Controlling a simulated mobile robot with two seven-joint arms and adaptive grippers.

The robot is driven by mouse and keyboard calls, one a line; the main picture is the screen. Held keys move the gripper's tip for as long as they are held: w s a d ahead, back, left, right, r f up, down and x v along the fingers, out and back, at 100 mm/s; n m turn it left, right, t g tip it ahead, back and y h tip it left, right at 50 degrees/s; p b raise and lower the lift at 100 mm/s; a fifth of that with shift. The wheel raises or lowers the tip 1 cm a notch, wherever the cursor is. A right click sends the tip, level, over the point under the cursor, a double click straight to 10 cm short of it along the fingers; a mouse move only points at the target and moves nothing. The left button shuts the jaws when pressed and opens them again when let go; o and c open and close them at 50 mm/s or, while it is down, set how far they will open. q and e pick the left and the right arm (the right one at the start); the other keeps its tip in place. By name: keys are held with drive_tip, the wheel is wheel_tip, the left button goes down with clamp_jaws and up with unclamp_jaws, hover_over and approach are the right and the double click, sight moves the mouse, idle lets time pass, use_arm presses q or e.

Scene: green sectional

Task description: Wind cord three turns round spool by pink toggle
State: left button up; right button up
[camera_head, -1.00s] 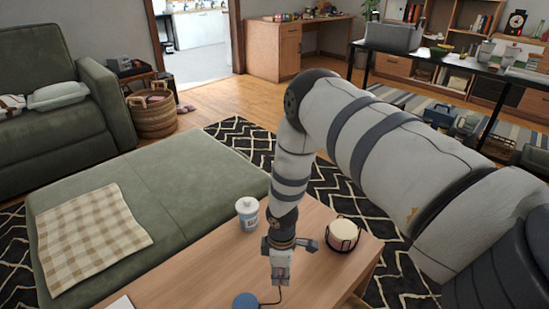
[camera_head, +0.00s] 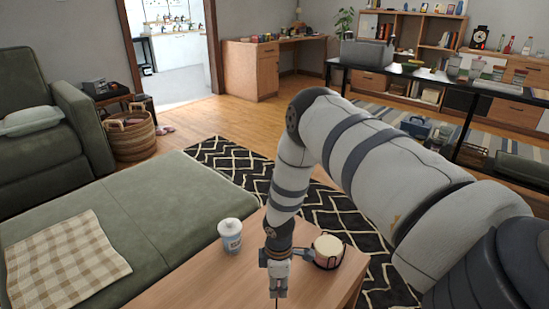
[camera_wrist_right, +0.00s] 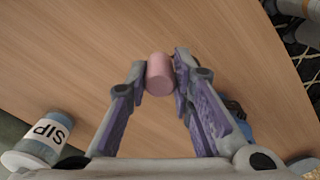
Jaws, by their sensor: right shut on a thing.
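My right gripper (camera_head: 277,284) hangs pointing down over the wooden table, at the bottom of the head view. In the right wrist view its fingertips (camera_wrist_right: 160,75) are shut on the pink toggle (camera_wrist_right: 160,72), a small rounded cylinder. In the head view a thin dark line of cord (camera_head: 276,303) hangs below the gripper to the frame's bottom edge. A blue thing (camera_wrist_right: 245,130), apparently the spool, shows partly behind a finger in the wrist view. The spool is outside the head view now. I cannot see any turns of cord on it. My left gripper is not in view.
A candle in a dark wire holder (camera_head: 328,252) stands close on the right. A green sectional (camera_head: 150,215) borders the table.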

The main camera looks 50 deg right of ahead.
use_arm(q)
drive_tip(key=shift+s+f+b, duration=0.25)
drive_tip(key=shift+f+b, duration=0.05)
use_arm(e)
drive_tip(key=shift+s+d, duration=0.2)
drive_tip(key=shift+d, duration=1.7)
drive_tip(key=shift+f+b, duration=1.6)
drive_tip(key=shift+f, duration=0.95)
drive_tip(key=o, duration=1)
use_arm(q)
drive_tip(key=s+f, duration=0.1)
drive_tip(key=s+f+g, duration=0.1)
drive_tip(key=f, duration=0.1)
use_arm(e)
wheel_tip(320, 180, up, 12)
